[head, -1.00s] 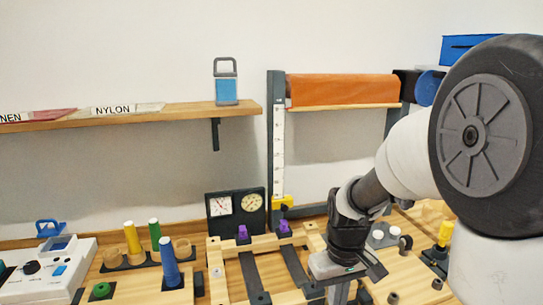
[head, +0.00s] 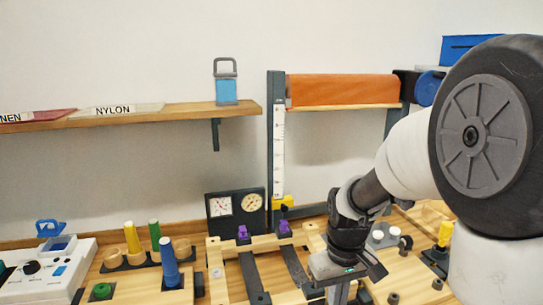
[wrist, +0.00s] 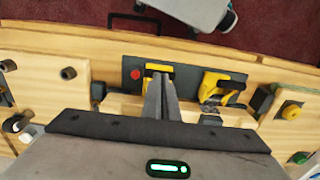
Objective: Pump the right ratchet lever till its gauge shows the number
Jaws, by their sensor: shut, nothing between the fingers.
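In the wrist view, two yellow ratchet levers stand on dark plates at the counter's edge, one on the left (wrist: 155,69) and one on the right (wrist: 222,84). My gripper (wrist: 161,78) is shut and empty, its fingertips over the left-hand one in that view; I cannot tell whether they touch. In the head view, a black panel (head: 235,215) carries two round dials, a left gauge (head: 220,206) and a right gauge (head: 251,203). Their readings are too small to tell. Two dark straps, left (head: 254,279) and right (head: 295,266), run forward from purple pieces. The levers are hidden in the head view.
Coloured pegs, including a blue one (head: 170,264), stand left of the straps. A white control box (head: 45,272) is at far left. An orange roll (head: 343,89) hangs behind. Red floor (wrist: 60,18) lies beyond the counter edge in the wrist view.

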